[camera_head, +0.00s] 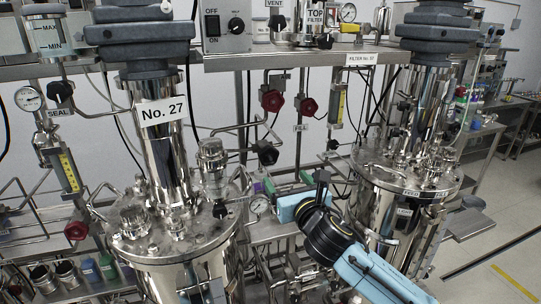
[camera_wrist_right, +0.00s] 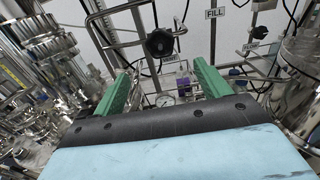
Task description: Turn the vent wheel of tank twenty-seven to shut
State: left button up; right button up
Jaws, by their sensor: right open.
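Tank twenty-seven (camera_head: 170,245) is the steel vessel at left, with a "No. 27" plate (camera_head: 162,110) on its column. A black handwheel (camera_head: 265,154) sits on the pipework behind it, just right of the tank's lid fittings. The same black wheel appears to be the one in the right wrist view (camera_wrist_right: 159,43), above and between the fingertips; the small label under it (camera_wrist_right: 168,57) may read VENT. My right gripper (camera_head: 287,181) is below and in front of this wheel, apart from it. Its green fingers (camera_wrist_right: 161,70) are open and empty. My left gripper is not in view.
Another red wheel (camera_head: 75,230) is at lower left. A second tank (camera_head: 410,175) stands right. Pipes and hoses crowd the space; open floor (camera_head: 500,265) lies at right.

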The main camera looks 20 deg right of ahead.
aim_at(270, 157)
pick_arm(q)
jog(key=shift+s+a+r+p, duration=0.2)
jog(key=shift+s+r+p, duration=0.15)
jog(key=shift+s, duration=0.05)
pick_arm(e)
jog(key=w, duration=1.2)
jog(key=shift+w+a+f, duration=0.1)
jog(key=shift+w+a, duration=0.1)
jog(key=shift+w, duration=0.15)
jog(key=shift+c, duration=0.4)
jog(key=c, duration=0.9)
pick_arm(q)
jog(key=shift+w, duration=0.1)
